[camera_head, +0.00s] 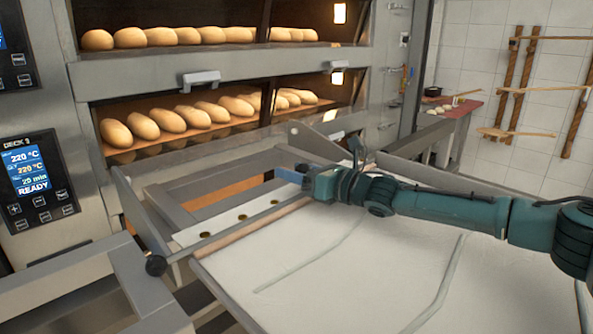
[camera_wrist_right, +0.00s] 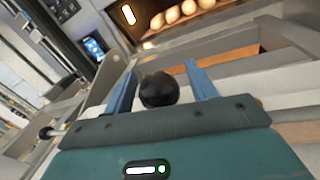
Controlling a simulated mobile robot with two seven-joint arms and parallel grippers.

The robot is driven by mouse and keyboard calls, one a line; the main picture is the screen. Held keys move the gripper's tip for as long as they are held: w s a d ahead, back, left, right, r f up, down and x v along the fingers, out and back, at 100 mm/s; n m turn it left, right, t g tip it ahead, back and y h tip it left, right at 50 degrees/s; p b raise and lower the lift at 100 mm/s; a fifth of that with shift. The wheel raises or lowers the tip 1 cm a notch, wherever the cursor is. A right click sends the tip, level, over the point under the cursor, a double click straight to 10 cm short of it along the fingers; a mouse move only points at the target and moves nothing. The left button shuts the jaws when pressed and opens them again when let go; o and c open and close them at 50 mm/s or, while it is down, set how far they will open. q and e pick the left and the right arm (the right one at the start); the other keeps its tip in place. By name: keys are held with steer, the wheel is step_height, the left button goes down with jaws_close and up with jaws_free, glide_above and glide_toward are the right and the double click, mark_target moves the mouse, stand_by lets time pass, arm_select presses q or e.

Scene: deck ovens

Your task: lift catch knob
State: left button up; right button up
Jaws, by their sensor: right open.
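A round black knob (camera_wrist_right: 158,90) sits between the two blue fingers of my right gripper (camera_wrist_right: 160,70) in the right wrist view. The fingers stand apart on either side of it, with visible gaps; I cannot tell the depth between them. In the head view my right gripper (camera_head: 287,174) reaches left over the rear of the loader, and this knob is not visible there. A second black knob (camera_head: 155,265) is on the loader's left front corner, well apart from the gripper. My left gripper is not in view.
The loader's pale cloth belt (camera_head: 330,245) lies below my right arm. Metal side rails (camera_head: 315,142) flank it. Deck ovens behind hold several loaves (camera_head: 170,120). A control panel (camera_head: 38,180) is at left. Wooden peels (camera_head: 520,85) hang on the right wall.

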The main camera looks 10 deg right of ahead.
jaws_close()
stand_by(0.7)
